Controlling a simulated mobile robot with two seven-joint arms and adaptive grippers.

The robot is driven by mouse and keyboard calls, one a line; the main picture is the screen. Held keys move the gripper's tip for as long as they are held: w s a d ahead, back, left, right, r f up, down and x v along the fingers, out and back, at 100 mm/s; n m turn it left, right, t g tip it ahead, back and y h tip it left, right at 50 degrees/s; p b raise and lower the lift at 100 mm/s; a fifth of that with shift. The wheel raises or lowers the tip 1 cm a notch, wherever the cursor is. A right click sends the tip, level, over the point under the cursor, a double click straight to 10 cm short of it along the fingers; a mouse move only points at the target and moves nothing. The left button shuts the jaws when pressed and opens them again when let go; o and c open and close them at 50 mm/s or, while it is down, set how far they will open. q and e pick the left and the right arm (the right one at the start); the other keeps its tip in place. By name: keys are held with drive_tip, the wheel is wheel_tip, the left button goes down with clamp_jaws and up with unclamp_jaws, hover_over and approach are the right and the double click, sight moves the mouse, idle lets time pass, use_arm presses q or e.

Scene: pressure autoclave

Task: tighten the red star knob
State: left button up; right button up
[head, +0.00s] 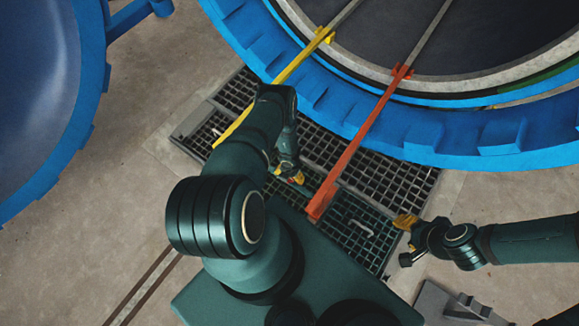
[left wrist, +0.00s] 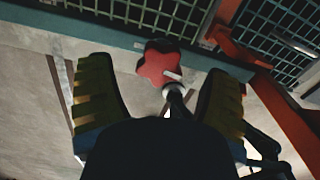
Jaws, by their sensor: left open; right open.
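The red star knob (left wrist: 160,65) shows in the left wrist view, on a thin metallic stem. It appears between and slightly beyond the tips of my left gripper (left wrist: 158,80), whose two yellow ribbed fingers are apart on either side. I cannot tell how far the knob is from the fingers in depth. In the head view my left gripper (head: 289,176) is small and partly hidden by my arm, and the knob cannot be made out clearly there. My right gripper (head: 403,240) is open and empty, over the right end of the floor grating.
A large blue ring (head: 420,140) of the autoclave opening fills the top right. A red rail (head: 352,148) and a yellow rail (head: 292,67) run out over the floor grating (head: 395,183). The blue door (head: 40,90) stands at left. Concrete floor is bare between.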

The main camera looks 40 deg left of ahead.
use_arm(q)
drive_tip(key=shift+f+b, duration=0.7)
drive_tip(key=shift+f, duration=0.45)
drive_tip(key=shift+c, duration=0.3)
drive_tip(key=c, duration=1.1)
